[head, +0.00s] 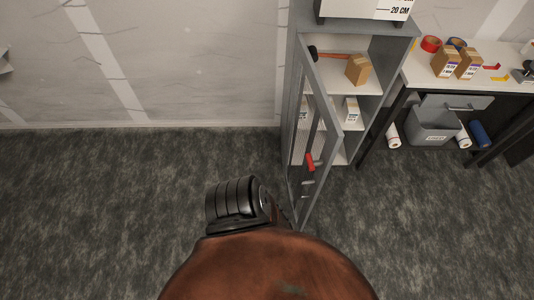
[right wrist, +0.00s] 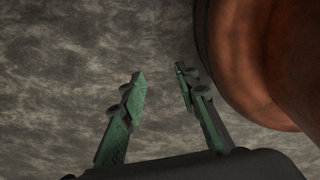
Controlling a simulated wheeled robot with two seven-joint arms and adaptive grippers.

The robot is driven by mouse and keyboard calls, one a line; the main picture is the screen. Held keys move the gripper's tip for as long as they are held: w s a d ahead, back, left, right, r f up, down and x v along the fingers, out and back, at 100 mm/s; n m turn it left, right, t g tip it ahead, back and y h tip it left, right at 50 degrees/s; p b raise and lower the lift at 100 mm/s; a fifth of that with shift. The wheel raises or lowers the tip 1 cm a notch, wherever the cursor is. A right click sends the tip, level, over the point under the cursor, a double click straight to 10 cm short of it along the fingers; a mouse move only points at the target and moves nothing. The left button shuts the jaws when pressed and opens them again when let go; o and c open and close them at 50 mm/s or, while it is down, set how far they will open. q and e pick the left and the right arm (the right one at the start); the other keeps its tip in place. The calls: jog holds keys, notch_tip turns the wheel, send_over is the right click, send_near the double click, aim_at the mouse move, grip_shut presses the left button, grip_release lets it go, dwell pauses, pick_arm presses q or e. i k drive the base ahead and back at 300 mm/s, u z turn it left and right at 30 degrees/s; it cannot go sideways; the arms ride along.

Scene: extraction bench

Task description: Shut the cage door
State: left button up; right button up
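The cage door (head: 318,130) is a tall grey-framed panel hinged on the left side of a grey shelf cabinet (head: 290,90). It stands open, swung out toward me, with a red handle (head: 310,162) on it. Part of its lower end is near my dark arm part. My right gripper (right wrist: 158,82) shows in the right wrist view with its two green-padded fingers apart and nothing between them; only grey floor is behind them. In the head view I cannot make out either gripper's fingers. My left gripper is not in view.
The cabinet shelves hold a brown box (head: 357,69), a white box (head: 351,109) and a hammer-like tool (head: 333,56). A workbench (head: 425,78) with boxes and tape stands to the right, with a grey bin (head: 433,130) below. The carpet (head: 100,210) at left is clear.

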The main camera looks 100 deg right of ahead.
aim_at(335, 137)
jog(key=z, duration=0.05)
jog(key=i, duration=0.25)
jog(key=z, duration=3.75)
jog(key=i, duration=0.45)
jog(key=k, duration=1.05)
jog(key=z, duration=0.15)
